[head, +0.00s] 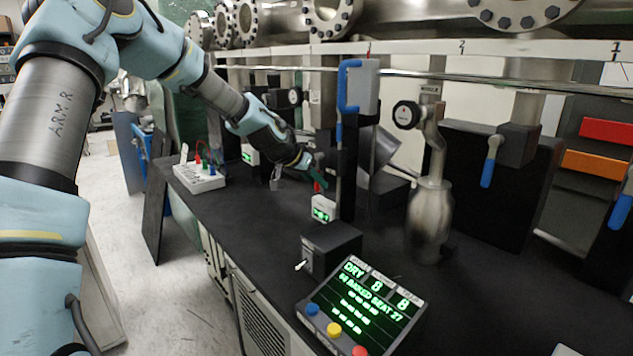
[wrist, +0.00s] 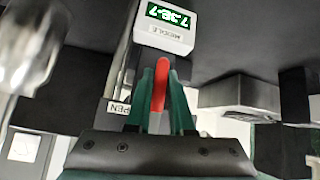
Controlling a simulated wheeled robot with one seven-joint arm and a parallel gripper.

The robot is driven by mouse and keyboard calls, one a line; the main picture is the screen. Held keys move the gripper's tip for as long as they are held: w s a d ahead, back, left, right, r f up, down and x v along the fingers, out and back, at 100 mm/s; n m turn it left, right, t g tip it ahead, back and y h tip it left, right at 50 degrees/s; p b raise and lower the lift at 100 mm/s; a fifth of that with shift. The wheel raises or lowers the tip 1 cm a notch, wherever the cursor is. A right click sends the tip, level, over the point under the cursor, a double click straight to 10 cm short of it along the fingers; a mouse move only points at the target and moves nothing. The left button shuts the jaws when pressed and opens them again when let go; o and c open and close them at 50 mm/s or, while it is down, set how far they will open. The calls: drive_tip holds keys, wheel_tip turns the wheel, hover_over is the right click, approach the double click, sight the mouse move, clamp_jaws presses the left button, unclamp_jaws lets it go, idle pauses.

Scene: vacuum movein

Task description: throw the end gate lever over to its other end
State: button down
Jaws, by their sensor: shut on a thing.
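A red lever handle (wrist: 160,88) stands between the green fingers of my gripper (wrist: 160,80) in the wrist view. My gripper is shut on it. In the head view my gripper (head: 319,178) is at the far part of the black bench, with a bit of the red handle (head: 317,187) showing beside it. A label whose visible letters read "PEN" (wrist: 118,108) lies left of the fingers in the wrist view. The lever's pivot and lower part are mostly hidden by my fingers. I cannot read a name on the lever.
A small white gauge (head: 323,209) marked "MIDDLE" stands close by my gripper. A dark post with a blue handle (head: 348,88) rises just right of it. A white box with leads (head: 200,177) is left. A metal vessel (head: 430,215) and a lit panel (head: 362,300) are nearer.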

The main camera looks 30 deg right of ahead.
drive_tip(key=shift+s+d+f, duration=0.15)
drive_tip(key=shift+s+d, duration=0.05)
drive_tip(key=shift+s, duration=0.4)
drive_tip(key=c, duration=1.1)
unclamp_jaws()
drive_tip(key=shift+s, duration=0.1)
drive_tip(key=shift+o, duration=1.3)
drive_tip(key=shift+w+a, duration=0.1)
drive_tip(key=shift+w, duration=0.2)
drive_tip(key=b+v, duration=0.2)
drive_tip(key=v, duration=0.9)
drive_tip(key=shift+b, duration=0.35)
